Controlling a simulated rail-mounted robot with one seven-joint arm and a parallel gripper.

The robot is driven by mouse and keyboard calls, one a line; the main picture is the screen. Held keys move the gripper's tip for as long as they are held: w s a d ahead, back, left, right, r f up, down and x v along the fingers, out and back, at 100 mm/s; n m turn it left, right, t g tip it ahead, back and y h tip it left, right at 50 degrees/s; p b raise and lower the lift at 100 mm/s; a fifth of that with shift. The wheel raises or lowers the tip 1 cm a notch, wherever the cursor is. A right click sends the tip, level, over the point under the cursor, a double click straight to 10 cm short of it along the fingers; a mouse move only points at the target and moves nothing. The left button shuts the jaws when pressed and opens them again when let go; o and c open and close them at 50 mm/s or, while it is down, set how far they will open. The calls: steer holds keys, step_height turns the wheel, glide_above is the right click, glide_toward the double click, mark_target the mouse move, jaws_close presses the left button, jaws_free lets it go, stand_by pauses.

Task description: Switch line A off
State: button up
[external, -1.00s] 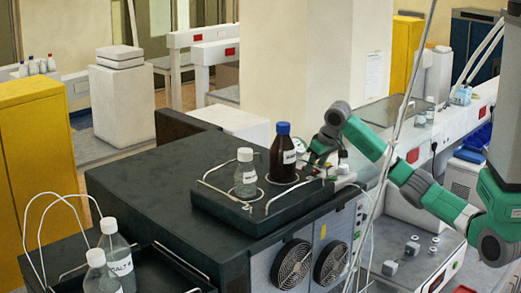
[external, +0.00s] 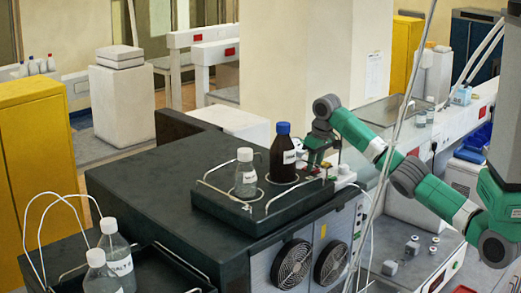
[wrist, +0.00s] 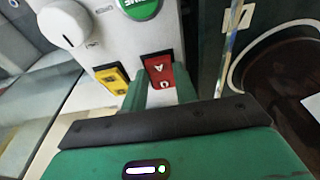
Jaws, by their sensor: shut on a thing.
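In the wrist view a red switch (wrist: 166,72) marked "A" sits on a pale control panel (wrist: 105,45). My gripper (wrist: 161,85) has its two green fingers on either side of this switch and is shut on it. The fingers hide part of the switch's sides, and I cannot tell clearly which way it is tipped. In the external view my gripper (external: 313,160) reaches down just right of the brown bottle, at the back right of the dark bench. The switch is too small to make out there.
A yellow switch (wrist: 113,78) is just left of the red one. A white knob (wrist: 64,24) and a green button (wrist: 138,5) are above. A brown bottle with a blue cap (external: 284,158) and a clear bottle (external: 245,174) stand close by in a railed tray (external: 222,210).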

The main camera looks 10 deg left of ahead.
steer(key=o, duration=1)
